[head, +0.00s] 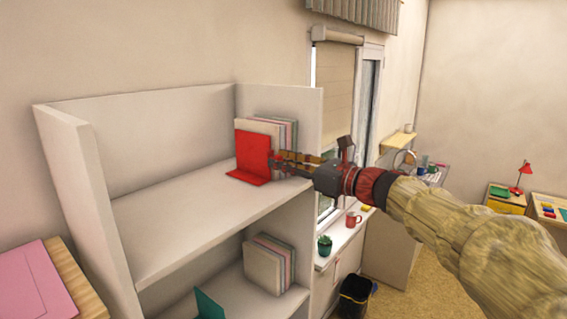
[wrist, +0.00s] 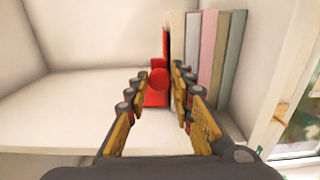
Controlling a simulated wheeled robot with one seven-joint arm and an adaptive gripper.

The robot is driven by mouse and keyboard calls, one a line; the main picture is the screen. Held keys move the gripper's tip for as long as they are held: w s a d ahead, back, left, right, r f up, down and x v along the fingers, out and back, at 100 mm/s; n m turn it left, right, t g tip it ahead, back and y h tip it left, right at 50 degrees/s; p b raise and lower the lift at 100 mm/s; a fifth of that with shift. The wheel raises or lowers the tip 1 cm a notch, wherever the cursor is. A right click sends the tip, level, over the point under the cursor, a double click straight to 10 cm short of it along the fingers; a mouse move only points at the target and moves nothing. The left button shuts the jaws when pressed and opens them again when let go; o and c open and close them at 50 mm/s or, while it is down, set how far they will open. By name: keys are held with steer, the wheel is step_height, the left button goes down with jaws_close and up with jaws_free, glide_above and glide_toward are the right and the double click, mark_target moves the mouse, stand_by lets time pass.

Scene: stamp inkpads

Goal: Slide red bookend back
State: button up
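The red bookend (head: 252,152) stands upright on the upper white shelf, its flat base lying on the shelf board to the left of a row of books (head: 283,133). My gripper (head: 277,162) reaches in from the right, its fingertips at the bookend's right edge in the head view. In the wrist view my gripper (wrist: 157,74) has its two fingers spread apart. The right finger is close to the book spines (wrist: 207,60). Contact with the bookend cannot be made out.
The upper shelf (head: 165,215) is clear left of the bookend. The shelf's right side wall (head: 310,110) stands beside the books. The lower shelf holds more books (head: 270,262) and a green bookend (head: 208,305). A red mug (head: 353,220) and a plant (head: 325,245) stand on the sill.

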jaws_close()
stand_by(0.3)
steer(key=s+a+b, duration=0.1)
steer(key=s+a, duration=0.2)
steer(key=s, duration=0.1)
steer(key=s+a+b, duration=0.1)
steer(key=s+a, duration=0.2)
steer(key=s, duration=0.1)
steer(key=s+a+b, duration=0.2)
steer(key=s+a, duration=0.1)
steer(key=shift+s+a, duration=0.1)
steer(key=shift+s, duration=0.3)
steer(key=o, duration=0.5)
jaws_free()
